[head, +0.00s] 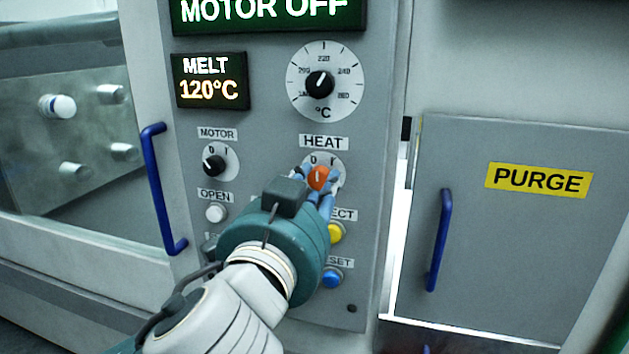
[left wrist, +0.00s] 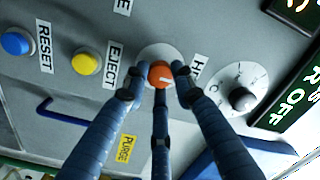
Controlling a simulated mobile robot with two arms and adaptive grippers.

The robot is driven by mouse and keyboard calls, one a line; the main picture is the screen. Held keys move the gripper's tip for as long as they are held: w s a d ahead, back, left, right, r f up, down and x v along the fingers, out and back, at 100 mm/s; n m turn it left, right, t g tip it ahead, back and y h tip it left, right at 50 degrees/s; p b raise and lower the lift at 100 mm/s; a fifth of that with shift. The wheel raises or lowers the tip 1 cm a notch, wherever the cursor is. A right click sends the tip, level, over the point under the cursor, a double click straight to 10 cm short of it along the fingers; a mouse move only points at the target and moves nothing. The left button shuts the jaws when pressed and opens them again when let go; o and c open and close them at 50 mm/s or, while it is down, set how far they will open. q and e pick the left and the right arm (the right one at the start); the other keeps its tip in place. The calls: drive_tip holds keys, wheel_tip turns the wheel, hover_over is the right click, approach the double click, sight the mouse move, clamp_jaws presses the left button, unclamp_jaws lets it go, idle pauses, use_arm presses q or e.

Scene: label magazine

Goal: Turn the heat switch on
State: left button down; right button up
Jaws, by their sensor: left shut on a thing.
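The heat switch is an orange-red knob (head: 318,178) on a white dial under the HEAT label on the grey panel. It also shows in the left wrist view (left wrist: 160,75). Marks 0 and I stand above it. Its white line points roughly upward in the head view; the fingers hide part of the dial, so I cannot tell exactly which mark it lines up with. My left gripper (head: 322,177) is shut on the knob, its blue fingers around it in the left wrist view (left wrist: 160,80). My right gripper is not in view.
A motor knob (head: 214,162) and a white OPEN button (head: 215,213) are left of my gripper. A yellow EJECT button (head: 335,233) and a blue RESET button (head: 332,279) sit below. The temperature dial (head: 320,84) is above. Blue door handles (head: 162,190) (head: 439,240) flank the panel.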

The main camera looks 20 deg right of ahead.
use_arm(q)
drive_tip(key=m, duration=0.3)
drive_tip(key=m+p, duration=0.1)
drive_tip(key=shift+r+m, duration=0.25)
drive_tip(key=shift+m, duration=0.05)
drive_tip(key=shift+m+p, duration=0.4)
drive_tip(key=shift+m, duration=1.2)
drive_tip(key=c, duration=1.5)
unclamp_jaws()
drive_tip(key=shift+f, duration=0.1)
drive_tip(key=shift+c, duration=0.2)
drive_tip(key=shift+o, duration=0.7)
drive_tip(key=shift+d+f, duration=0.1)
